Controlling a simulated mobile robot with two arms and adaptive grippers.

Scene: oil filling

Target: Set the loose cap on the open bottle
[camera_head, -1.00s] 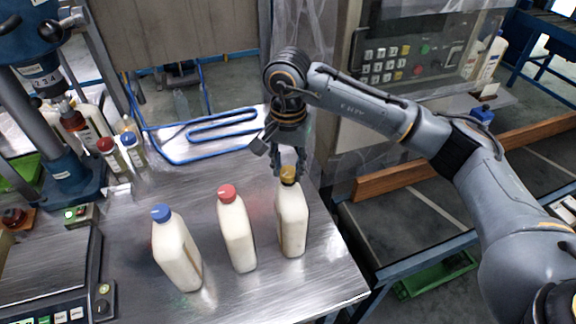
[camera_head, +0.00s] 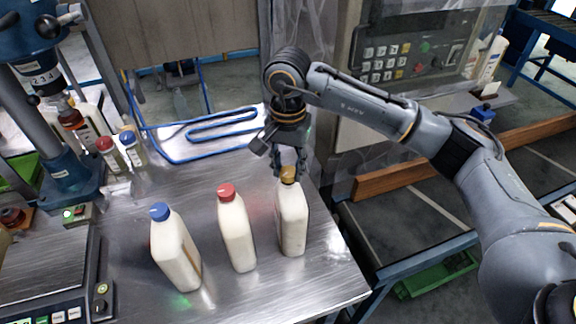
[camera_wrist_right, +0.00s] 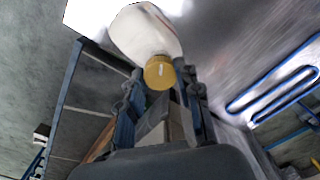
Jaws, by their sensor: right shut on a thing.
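A white bottle (camera_head: 291,222) stands upright at the right of the row on the metal table. A yellow cap (camera_head: 288,174) is at its mouth; in the right wrist view the yellow cap (camera_wrist_right: 159,72) lines up with the bottle neck (camera_wrist_right: 146,34). Whether it is fully seated I cannot tell. My right gripper (camera_head: 290,172) comes down from above and is shut on the yellow cap, its fingers on either side in the wrist view. My left gripper is not in view.
A red-capped bottle (camera_head: 237,232) and a blue-capped bottle (camera_head: 175,248) stand to the left. A scale (camera_head: 45,275) and a blue press (camera_head: 60,120) are at the far left. A blue tube rack (camera_head: 210,135) lies behind. The table's right edge is close.

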